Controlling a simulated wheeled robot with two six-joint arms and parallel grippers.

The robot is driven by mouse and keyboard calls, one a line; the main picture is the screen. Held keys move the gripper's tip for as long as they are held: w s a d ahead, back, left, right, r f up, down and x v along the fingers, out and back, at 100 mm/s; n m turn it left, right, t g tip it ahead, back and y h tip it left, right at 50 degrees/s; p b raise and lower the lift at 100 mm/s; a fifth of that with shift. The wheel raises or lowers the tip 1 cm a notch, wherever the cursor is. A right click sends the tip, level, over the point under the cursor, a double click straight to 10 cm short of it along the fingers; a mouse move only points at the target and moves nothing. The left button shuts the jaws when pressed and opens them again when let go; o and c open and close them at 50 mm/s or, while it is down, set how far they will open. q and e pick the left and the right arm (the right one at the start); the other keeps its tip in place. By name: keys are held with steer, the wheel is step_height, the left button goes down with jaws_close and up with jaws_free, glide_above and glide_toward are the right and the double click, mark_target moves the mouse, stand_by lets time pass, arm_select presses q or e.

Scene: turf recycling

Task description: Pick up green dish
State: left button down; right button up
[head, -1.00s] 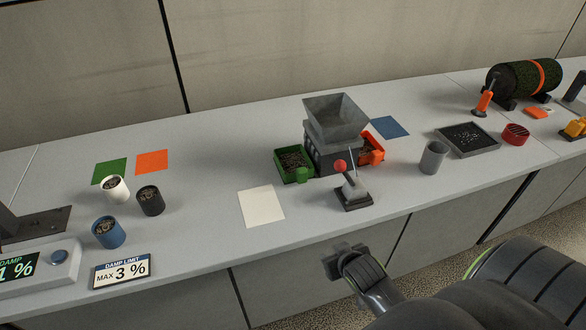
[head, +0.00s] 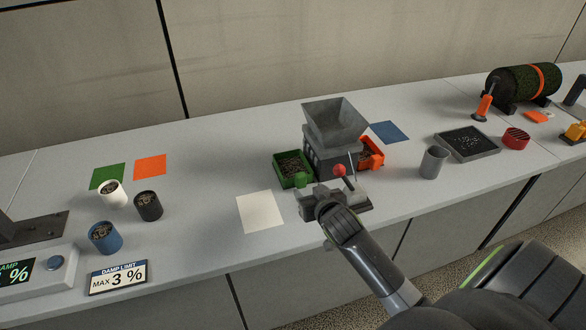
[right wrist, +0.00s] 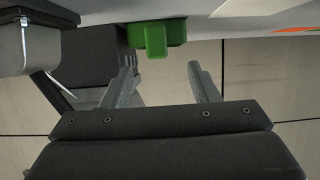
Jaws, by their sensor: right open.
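The green dish (head: 287,180) stands at the left side of the grey hopper machine (head: 330,155) and holds dark crumbs. Its green handle faces the front and shows in the right wrist view (right wrist: 153,40) at the top, ahead of the fingers. My right gripper (head: 308,192) is just in front of the dish, near the table's front part. My left gripper is not in view.
An orange dish (head: 371,154) is on the hopper's far side. A white sheet (head: 260,212) lies to the left. Several cups (head: 148,206) stand further left.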

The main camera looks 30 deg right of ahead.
mark_target(301, 180)
steer(key=shift+d+p+x, duration=0.15)
steer(key=shift+p+x, duration=0.05)
steer(key=shift+x, duration=1.8)
steer(key=shift+d+p+x, duration=0.15)
steer(key=shift+p+x, duration=0.05)
steer(key=shift+x, duration=1.75)
steer(key=shift+s, duration=0.1)
steer(key=c, duration=1.1)
steer(key=shift+a+r, duration=0.1)
steer(key=shift+a, duration=0.05)
